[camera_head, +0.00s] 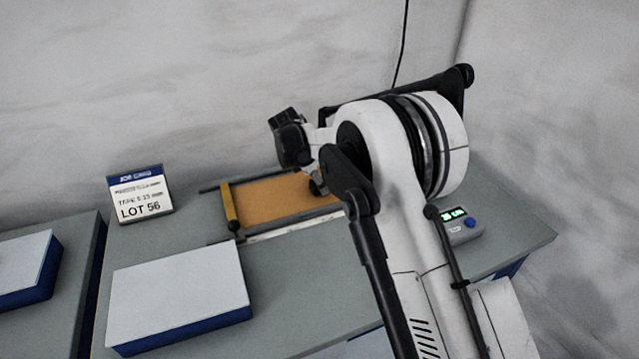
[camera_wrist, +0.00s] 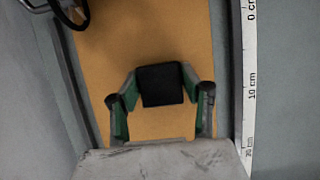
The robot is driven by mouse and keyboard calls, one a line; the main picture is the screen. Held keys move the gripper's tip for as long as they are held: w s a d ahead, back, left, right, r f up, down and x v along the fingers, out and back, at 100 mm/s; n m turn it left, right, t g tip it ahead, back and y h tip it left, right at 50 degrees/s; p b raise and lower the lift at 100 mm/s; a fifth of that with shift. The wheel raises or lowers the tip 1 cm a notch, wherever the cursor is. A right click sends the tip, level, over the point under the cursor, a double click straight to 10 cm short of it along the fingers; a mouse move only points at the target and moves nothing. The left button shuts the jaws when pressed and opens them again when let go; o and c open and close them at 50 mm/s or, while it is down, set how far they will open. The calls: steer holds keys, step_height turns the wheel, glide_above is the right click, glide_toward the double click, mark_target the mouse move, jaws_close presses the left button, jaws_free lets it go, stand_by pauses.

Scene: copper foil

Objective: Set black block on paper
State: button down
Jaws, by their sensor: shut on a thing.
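In the wrist view, a black block (camera_wrist: 161,84) sits between the green-padded fingers of my gripper (camera_wrist: 160,90), which is shut on it. Block and fingers are over an orange-brown sheet (camera_wrist: 190,35). I cannot tell whether the block touches the sheet or hangs above it. In the head view the same sheet (camera_head: 270,202) lies in a frame on the grey table, and my arm hides its right part. The block cannot be made out there. A white-topped slab with blue sides (camera_head: 180,290), perhaps a paper stack, lies at the table's front left.
A yellow-brown bar (camera_head: 229,205) crosses the sheet's left end. A ruler strip (camera_wrist: 249,90) runs along the sheet's edge. A lot sign (camera_head: 140,194) stands at the back left. A small device with a green display (camera_head: 455,224) is at right. Another slab (camera_head: 25,268) lies far left.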

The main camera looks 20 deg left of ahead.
steer(key=c, duration=1)
jaws_free()
steer(key=shift+c, duration=0.2)
steer(key=v, duration=1.2)
steer(key=shift+r, duration=0.1)
